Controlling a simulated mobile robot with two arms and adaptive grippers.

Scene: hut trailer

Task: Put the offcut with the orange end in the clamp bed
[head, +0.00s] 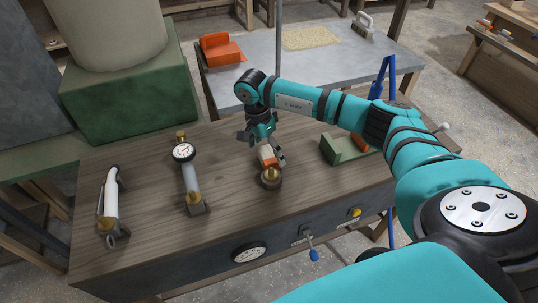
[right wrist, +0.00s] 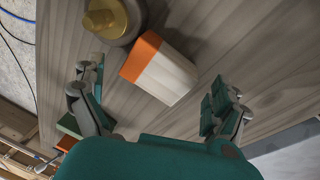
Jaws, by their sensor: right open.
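The offcut is a short pale block with an orange end (right wrist: 160,70); it lies on the wooden bench against or close beside a brass-topped round fitting (right wrist: 108,18). In the head view the offcut (head: 267,155) is partly hidden by my right gripper (head: 263,146). My right gripper is open above it; in the right wrist view its fingers (right wrist: 155,92) stand apart on either side of the offcut's pale end, not closed on it. A green trough-like bed (head: 338,150), likely the clamp bed, sits right of the gripper with an orange part at its right. My left gripper is out of view.
The round fitting (head: 271,180) is close in front of the gripper. Bare bench (head: 225,215) lies between. A grey table (head: 275,60) with an orange object stands behind.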

